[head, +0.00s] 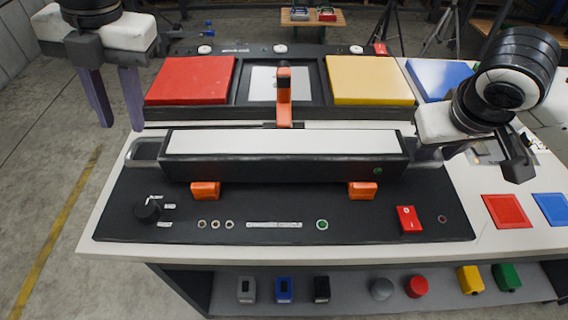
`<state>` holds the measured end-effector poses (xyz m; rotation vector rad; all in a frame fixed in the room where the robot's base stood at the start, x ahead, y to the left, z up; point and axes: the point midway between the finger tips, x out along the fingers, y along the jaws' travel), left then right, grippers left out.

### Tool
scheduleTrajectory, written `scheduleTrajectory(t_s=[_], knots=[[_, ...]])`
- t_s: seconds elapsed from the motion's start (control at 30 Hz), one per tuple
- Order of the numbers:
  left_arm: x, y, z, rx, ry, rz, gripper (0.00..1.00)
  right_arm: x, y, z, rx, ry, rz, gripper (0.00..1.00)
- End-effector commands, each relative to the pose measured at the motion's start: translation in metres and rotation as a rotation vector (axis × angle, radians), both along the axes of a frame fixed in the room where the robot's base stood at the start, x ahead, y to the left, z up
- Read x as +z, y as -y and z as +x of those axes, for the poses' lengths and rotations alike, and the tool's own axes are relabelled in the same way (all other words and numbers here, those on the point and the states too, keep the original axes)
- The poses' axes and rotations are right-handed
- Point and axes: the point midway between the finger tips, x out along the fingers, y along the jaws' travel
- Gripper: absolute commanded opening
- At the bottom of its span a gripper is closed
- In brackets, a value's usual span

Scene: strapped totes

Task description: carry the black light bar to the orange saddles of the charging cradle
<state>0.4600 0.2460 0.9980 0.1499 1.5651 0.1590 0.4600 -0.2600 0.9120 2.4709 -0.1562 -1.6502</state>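The black light bar (285,168), with a long white top face, lies level across the charging cradle (120,215). Its front lower edge meets the left orange saddle (205,191) and right orange saddle (363,191) in the picture; whether it is fully seated I cannot tell. A grey loop handle (146,151) shows at its left end; the right end is partly covered by my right gripper. My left gripper (112,112) is open and empty, left of the bar beyond the table edge. My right gripper (485,160) is beside the right end; its grip is unclear.
An orange upright clamp (284,98) stands behind the bar's middle. Red (190,80) and yellow (370,80) panels lie behind it. A knob (147,210) and a red switch (408,219) are on the front panel. Small coloured objects sit on the shelf (350,302) below.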

Motion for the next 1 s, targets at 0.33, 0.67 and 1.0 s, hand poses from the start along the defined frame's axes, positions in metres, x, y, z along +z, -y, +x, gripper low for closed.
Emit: scheduleTrajectory(t_s=[0.33, 0.67, 1.0], knots=[[0.029, 0.006, 0.000, 0.000, -0.001, 0.001, 0.29, 0.002, 0.000, 0.000, 0.000, 0.001, 0.000, 0.29], [0.030, 0.006, 0.000, 0.000, -0.001, 0.000, 0.29, 0.034, -0.006, -0.012, 0.001, 0.008, -0.002, 0.29], [0.030, 0.006, 0.000, 0.000, -0.001, 0.000, 0.29, 0.079, -0.015, -0.031, 0.000, 0.007, -0.001, 0.29]])
